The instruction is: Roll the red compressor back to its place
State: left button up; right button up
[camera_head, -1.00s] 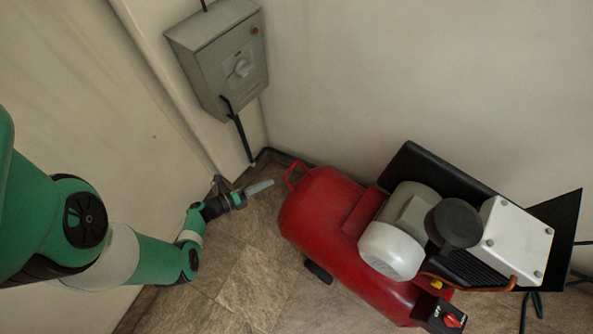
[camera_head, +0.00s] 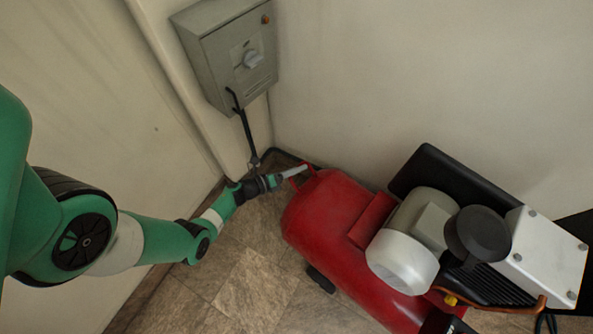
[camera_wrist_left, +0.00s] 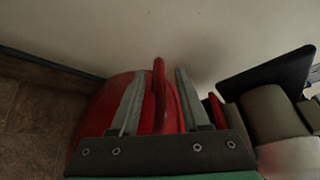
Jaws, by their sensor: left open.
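The red compressor (camera_head: 335,228) stands on the tiled floor near the wall, with a grey motor and a white pump block on top. Its red loop handle (camera_head: 305,174) is at the tank's end towards the corner. My left gripper (camera_head: 295,171) is at this handle. In the left wrist view the handle (camera_wrist_left: 159,92) stands between the two open grey fingers (camera_wrist_left: 157,98), closer to the left one. I cannot tell whether a finger touches it. The far end of the compressor runs out of the head view. My right gripper is not in view.
A grey electrical box (camera_head: 228,55) hangs on the wall above the corner, with a black cable running down from it. Walls stand close behind and to the left. Bare floor tiles (camera_head: 235,275) lie to the left of the compressor.

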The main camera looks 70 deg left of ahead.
pick_arm(q)
grip_shut()
dwell(1.4)
